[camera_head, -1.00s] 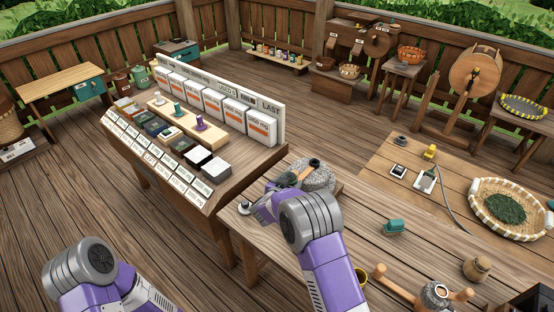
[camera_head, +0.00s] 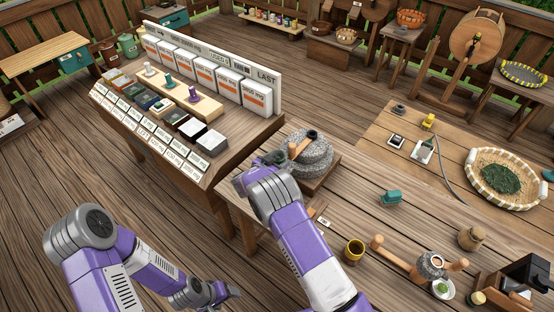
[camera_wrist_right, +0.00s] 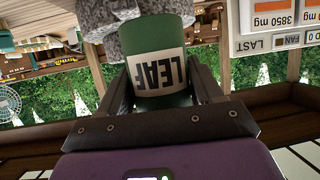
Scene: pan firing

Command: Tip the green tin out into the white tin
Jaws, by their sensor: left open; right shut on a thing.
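The green tin (camera_wrist_right: 160,50), with a white label reading LEAF, stands between the fingers of my right gripper (camera_wrist_right: 160,80) in the right wrist view. That view is upside down, label and background alike, so the tin looks roughly upright. My left gripper (camera_head: 215,292) is open and empty, low over the deck. I cannot pick out the white tin in either view.
A grey stone mill (camera_head: 312,158) stands right beside my right gripper.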

